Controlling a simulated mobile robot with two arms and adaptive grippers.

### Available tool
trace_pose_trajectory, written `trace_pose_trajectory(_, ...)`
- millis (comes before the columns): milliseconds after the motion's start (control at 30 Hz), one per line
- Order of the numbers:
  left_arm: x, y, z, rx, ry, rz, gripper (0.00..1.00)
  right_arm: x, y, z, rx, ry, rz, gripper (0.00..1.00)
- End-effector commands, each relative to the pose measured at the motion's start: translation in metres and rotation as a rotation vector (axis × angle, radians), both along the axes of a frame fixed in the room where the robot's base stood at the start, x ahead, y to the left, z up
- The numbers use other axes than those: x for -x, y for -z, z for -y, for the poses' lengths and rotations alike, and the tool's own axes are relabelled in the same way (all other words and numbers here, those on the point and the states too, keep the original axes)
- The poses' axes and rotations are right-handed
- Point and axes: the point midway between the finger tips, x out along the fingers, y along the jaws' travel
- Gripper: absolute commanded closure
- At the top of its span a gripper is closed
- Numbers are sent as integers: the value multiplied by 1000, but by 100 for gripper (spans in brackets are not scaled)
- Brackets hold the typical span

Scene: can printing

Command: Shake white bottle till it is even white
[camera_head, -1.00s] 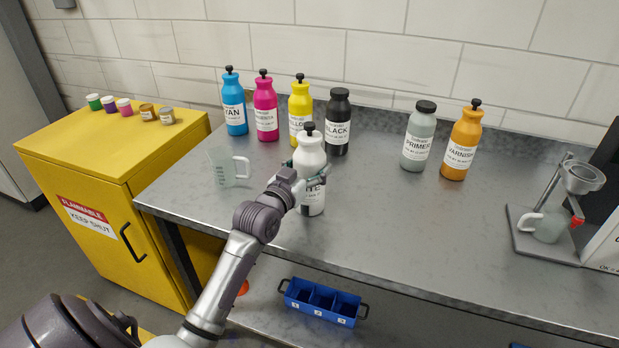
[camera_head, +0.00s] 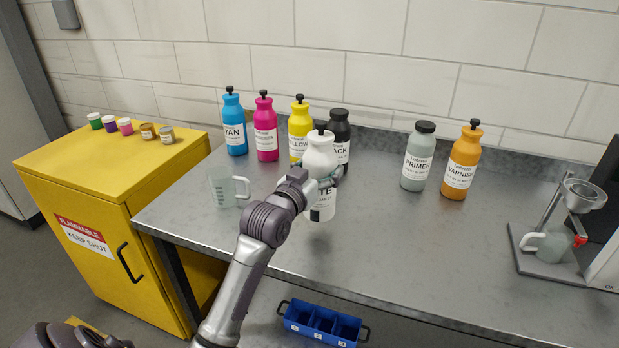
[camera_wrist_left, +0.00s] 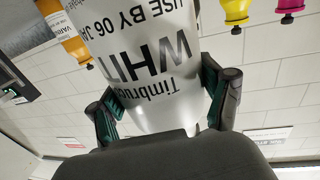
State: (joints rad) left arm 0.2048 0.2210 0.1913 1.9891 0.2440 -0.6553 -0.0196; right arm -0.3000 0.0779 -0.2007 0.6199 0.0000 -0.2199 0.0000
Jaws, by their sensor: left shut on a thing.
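The white bottle (camera_head: 321,158) has a black cap and a label ending in "TE" in the head view. In the left wrist view the white bottle (camera_wrist_left: 150,60) shows its label large and upside down, between the two fingers. My left gripper (camera_head: 325,180) is shut around the bottle's upper body, and the bottle is about upright near the front of the metal counter (camera_head: 400,240). Whether its base touches the counter is hard to tell. The gripper hides part of the label. My right gripper is not in view.
Cyan (camera_head: 234,125), magenta (camera_head: 265,128), yellow (camera_head: 300,128) and black (camera_head: 340,130) bottles stand behind. Primer (camera_head: 417,158) and varnish (camera_head: 461,163) bottles stand right. A clear jug (camera_head: 224,188) stands left, a dispenser stand (camera_head: 550,255) far right. The counter's middle right is clear.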

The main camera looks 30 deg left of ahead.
Motion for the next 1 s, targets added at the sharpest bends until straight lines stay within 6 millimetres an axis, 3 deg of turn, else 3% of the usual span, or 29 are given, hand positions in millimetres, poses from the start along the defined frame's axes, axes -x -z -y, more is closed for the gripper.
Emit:
trace_pose_trajectory(33,-3,-11,10,2,2,16,91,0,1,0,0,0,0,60)
trace_pose_trajectory(200,-13,-32,43,3,3,16,91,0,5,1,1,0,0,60)
trace_pose_trajectory(433,-24,-51,74,0,1,13,91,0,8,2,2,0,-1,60)
trace_pose_trajectory(667,-27,-67,86,-1,0,11,91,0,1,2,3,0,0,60)
trace_pose_trajectory(1000,-27,-102,87,-2,0,10,91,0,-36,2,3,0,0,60)
